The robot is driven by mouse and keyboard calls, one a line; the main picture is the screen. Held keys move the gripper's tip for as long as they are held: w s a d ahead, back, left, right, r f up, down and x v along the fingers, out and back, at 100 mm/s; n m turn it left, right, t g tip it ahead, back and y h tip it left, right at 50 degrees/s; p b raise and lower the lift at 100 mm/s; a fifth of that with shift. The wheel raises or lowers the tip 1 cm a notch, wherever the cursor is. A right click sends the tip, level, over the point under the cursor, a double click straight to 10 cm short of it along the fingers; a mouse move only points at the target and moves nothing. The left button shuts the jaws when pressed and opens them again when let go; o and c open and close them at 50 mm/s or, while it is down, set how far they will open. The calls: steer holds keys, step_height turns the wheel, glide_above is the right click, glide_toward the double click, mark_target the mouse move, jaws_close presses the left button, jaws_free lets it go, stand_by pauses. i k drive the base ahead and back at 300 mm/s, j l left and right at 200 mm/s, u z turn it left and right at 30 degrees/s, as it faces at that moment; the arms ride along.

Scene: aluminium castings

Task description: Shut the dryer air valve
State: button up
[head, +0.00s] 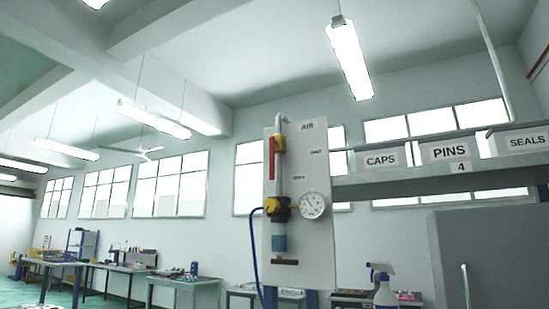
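A pale upright panel marked AIR (318,245) carries a vertical grey pipe (282,180). Near its top is a yellow valve body (279,144) with a red lever (271,160). The lever hangs straight down along the pipe, just left of it. Small print on the panel appears to read SHUT (316,151) to the right of the valve and OPEN (298,177) lower down. Lower on the pipe are a black and yellow fitting (276,208) and a round white gauge (313,204). My gripper is not in view.
A blue hose (254,250) hangs left of the panel. To the right, a shelf (430,184) holds bins marked CAPS (380,160), PINS (449,151) and SEALS (524,141). A spray bottle (386,294) stands below, by a grey cabinet (500,255). Worktables (185,283) stand at the back left.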

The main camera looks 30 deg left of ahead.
mark_target(272, 142)
steer(key=j+z, duration=0.1)
steer(key=j, duration=0.35)
steer(key=k+j, duration=0.1)
steer(key=j, duration=0.3)
steer(key=k+j+z, duration=0.15)
steer(key=j, duration=0.75)
steer(key=k+j+z, duration=0.15)
steer(key=j, duration=0.25)
